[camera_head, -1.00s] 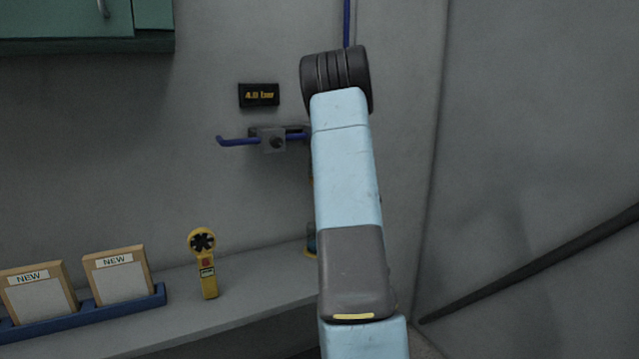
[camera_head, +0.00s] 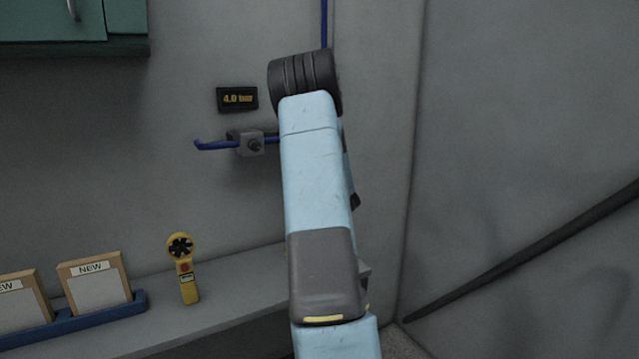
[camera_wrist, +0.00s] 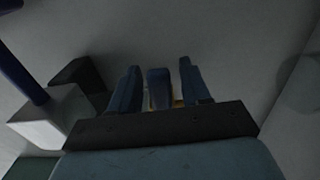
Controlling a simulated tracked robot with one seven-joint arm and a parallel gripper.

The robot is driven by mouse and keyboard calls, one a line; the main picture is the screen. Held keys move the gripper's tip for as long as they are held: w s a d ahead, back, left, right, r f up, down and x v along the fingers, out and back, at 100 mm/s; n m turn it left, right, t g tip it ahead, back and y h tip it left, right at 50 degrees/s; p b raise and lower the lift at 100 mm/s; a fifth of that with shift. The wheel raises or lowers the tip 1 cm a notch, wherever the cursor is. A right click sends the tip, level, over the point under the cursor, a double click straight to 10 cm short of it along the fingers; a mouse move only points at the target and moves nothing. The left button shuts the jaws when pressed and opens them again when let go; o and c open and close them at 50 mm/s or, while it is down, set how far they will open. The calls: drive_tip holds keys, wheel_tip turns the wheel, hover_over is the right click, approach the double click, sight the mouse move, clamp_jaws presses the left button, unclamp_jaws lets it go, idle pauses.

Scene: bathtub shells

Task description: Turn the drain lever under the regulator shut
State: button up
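In the wrist view my gripper (camera_wrist: 158,88) has its two dark blue fingers apart. A dark blue upright piece (camera_wrist: 160,87) shows between them, with a bit of tan or yellow beside its lower right. Gaps show on both sides of it, so the fingers do not appear closed on it. I cannot tell whether this piece is the drain lever or another part of the regulator. In the head view my arm covers the regulator, the lever and my gripper.
A grey block (camera_head: 250,144) on a blue pipe (camera_head: 217,145) is on the wall left of my arm, below a "4.0 bar" display (camera_head: 237,99). A pale block (camera_wrist: 52,117) is left of the fingers. A yellow handheld meter (camera_head: 183,268) stands on the shelf (camera_head: 225,300).

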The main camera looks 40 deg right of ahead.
drive_tip(key=shift+d, duration=0.1)
drive_tip(key=v, duration=1.4)
drive_tip(key=shift+d, duration=0.1)
